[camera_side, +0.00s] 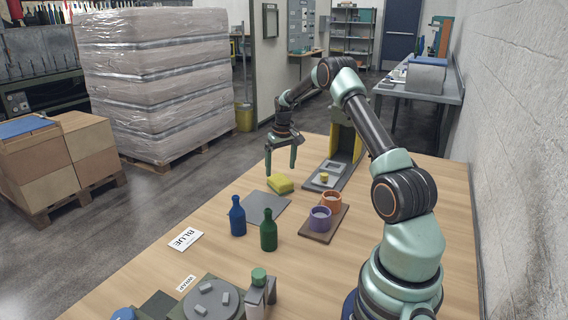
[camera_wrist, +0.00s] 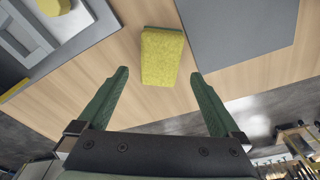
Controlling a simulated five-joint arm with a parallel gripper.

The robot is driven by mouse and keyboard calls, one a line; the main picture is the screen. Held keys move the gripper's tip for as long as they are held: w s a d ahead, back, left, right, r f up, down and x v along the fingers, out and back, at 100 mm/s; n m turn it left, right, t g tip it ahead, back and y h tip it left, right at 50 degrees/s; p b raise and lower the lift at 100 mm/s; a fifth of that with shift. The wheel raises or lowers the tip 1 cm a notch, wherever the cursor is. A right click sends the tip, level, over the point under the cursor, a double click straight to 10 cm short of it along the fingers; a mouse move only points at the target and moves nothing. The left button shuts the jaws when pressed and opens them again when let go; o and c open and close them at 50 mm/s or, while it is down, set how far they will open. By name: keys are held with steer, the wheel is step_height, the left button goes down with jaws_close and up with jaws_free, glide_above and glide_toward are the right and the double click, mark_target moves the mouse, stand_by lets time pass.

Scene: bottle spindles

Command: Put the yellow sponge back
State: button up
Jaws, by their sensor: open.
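The yellow sponge (camera_side: 281,184), with a green underside, lies on the wooden table near its far edge, beside a flat grey mat (camera_side: 262,209). In the wrist view the sponge (camera_wrist: 162,57) lies beyond my fingertips, roughly midway between them, with its green edge at the top. My gripper (camera_side: 282,160) is open and empty above the table near the sponge, fingers pointing down. Its two green fingers also show in the wrist view (camera_wrist: 160,75). The grey mat (camera_wrist: 235,40) is to the right of the sponge there, close beside it and bare where visible.
A blue bottle (camera_side: 238,216) and a green bottle (camera_side: 268,231) stand near the mat. A wooden tray (camera_side: 325,229) holds an orange cup and a purple cup. A grey fixture (camera_side: 333,174) with a small yellow piece is right of the sponge. A label reads BLUE (camera_side: 185,239).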

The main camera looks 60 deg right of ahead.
mark_target(282, 181)
step_height(282, 181, up, 8)
steer(key=s+a+r+n+t, duration=0.1)
steer(key=a+r+n, duration=0.1)
steer(key=a+r, duration=0.6)
steer(key=s+a+r+n+t, duration=0.1)
steer(key=a+r, duration=0.2)
steer(key=a, duration=1)
steer(key=s+a+n+t+y, duration=0.1)
steer(key=s+a+n+t, duration=0.1)
steer(key=s+a, duration=1)
steer(key=a+n, duration=0.1)
steer(key=a, duration=0.2)
steer(key=shift+a+f, duration=0.2)
steer(key=shift+a, duration=0.05)
